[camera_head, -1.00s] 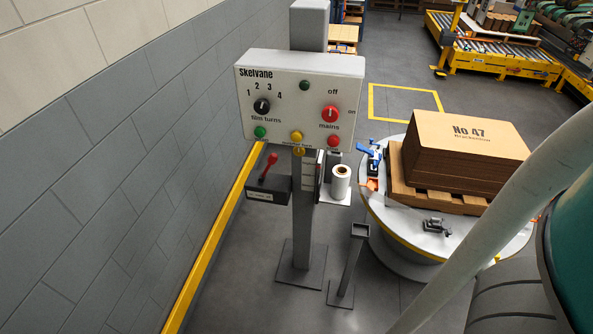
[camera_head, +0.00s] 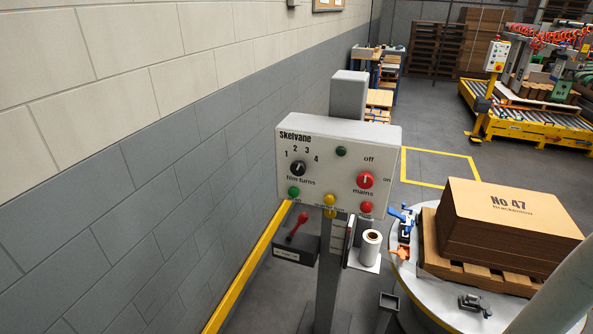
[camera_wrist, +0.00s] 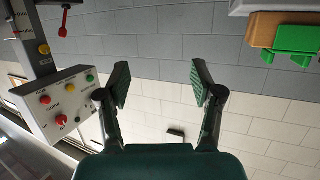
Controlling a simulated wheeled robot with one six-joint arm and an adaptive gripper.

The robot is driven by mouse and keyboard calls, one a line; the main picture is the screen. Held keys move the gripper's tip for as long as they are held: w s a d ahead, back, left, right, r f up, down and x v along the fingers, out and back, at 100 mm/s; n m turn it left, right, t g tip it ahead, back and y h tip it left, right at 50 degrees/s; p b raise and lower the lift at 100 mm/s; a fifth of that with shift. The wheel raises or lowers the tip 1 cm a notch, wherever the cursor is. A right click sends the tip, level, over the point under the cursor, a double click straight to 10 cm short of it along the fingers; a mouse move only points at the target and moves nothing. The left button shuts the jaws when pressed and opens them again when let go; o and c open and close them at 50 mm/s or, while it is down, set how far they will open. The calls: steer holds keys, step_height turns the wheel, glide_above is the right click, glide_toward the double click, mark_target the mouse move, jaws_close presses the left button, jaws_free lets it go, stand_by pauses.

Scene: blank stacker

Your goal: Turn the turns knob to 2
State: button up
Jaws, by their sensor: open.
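The film turns knob (camera_head: 298,168) is a black dial on the white Skelvane control panel (camera_head: 330,185), with the numbers 1 to 4 arced above it. Its pointer is too small to read with certainty. The panel stands on a grey post in the head view. In the wrist view the panel (camera_wrist: 55,92) appears turned over at the left. My gripper (camera_wrist: 160,85) is open and empty, its two dark green fingers wide apart. It points at the block wall, with the panel to the left of its fingers. The gripper is not visible in the head view.
The panel also has a red mains knob (camera_head: 365,180) and green, yellow and red buttons. A red-handled lever box (camera_head: 295,248) hangs below. A turntable (camera_head: 412,262) with a palletised carton stack stands at right. A block wall (camera_head: 120,130) runs along the left.

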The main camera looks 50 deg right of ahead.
steer(key=x, duration=0.8)
steer(key=m+g+h, duration=0.8)
steer(key=m+h, duration=0.7)
steer(key=h, duration=0.2)
glide_toward(297, 170)
steer(key=x, duration=0.9)
steer(key=shift+w+d, duration=0.15)
steer(key=shift+d, duration=0.1)
steer(key=c, duration=1.1)
steer(key=shift+c, duration=0.2)
